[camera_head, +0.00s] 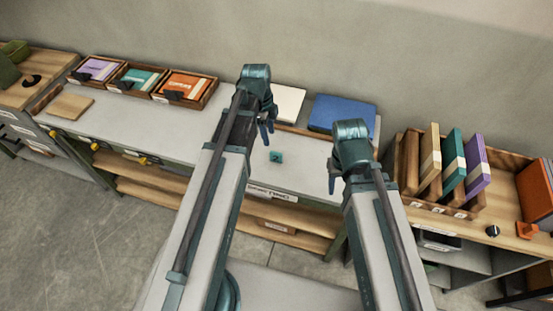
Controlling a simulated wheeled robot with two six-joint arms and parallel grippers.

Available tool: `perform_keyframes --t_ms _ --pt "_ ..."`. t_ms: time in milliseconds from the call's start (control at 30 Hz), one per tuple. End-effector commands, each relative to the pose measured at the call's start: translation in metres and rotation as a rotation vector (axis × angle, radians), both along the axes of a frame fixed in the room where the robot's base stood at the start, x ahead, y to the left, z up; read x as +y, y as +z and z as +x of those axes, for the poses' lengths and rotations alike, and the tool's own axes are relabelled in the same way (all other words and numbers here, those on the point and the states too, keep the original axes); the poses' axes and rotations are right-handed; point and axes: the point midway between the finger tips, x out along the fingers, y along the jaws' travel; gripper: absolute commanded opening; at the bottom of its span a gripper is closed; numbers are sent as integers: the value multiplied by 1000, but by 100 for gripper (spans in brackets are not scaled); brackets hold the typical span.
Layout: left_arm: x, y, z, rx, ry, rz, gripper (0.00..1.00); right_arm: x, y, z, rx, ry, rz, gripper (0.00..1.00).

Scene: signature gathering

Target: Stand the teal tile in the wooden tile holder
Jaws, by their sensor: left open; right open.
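A small teal tile (276,156) lies on the pale tabletop between my two arms. A wooden strip (287,129), partly hidden by my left gripper, runs along the table behind it; it may be the tile holder, but I cannot tell. My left gripper (267,130) is open and empty, above the table behind and slightly left of the teal tile. My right gripper (334,174) is open and empty, right of the tile and apart from it.
A wooden rack (425,203) at right holds upright cream, teal and purple boards. A blue board (342,113) and a white one (288,102) lie at the back. Trays with purple, teal (138,80) and orange stacks stand at left. The tabletop left of my arms is mostly clear.

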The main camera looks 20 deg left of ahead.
Motion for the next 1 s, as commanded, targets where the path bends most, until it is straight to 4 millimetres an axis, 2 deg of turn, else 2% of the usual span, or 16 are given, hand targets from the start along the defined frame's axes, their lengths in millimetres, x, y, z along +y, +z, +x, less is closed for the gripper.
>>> perform_keyframes --t_ms 33,400,767,1000 --pt "-1 -14 0 0 0 0 53 0 -14 0 0 0 0 50" --pt "-8 -64 0 -1 0 -1 53 0 -64 0 0 -1 0 50" --pt "-10 -70 1 -1 0 -1 53 0 -70 0 0 -1 0 50" --pt "-20 -96 6 -1 -1 -1 53 0 -96 0 0 -1 0 50"
